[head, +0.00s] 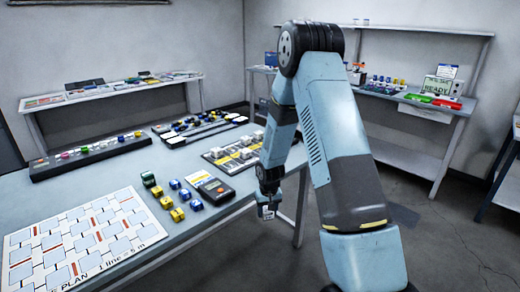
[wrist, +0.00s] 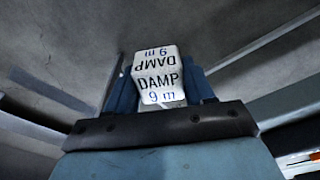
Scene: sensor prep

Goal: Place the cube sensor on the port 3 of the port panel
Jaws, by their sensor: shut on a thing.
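My gripper (head: 267,198) is shut on a small white cube sensor (head: 267,212), just off the right edge of the near table (head: 225,215). In the wrist view the cube (wrist: 159,82) sits between the fingers, with "DAMP" and "9 m" printed on two faces. No panel carries a readable port number. A long dark panel (head: 42,169) with a row of coloured pieces lies at the back left of the table, and a yellow and black board with white cubes (head: 245,153) lies at the right edge. I cannot tell which is the port panel.
Small blue, yellow and green cubes (head: 177,214) and a dark handheld device (head: 216,191) lie mid-table. A printed plan sheet (head: 75,245) covers the front left. Dark trays (head: 198,129) with small parts lie behind. Open floor (head: 440,235) is to the right.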

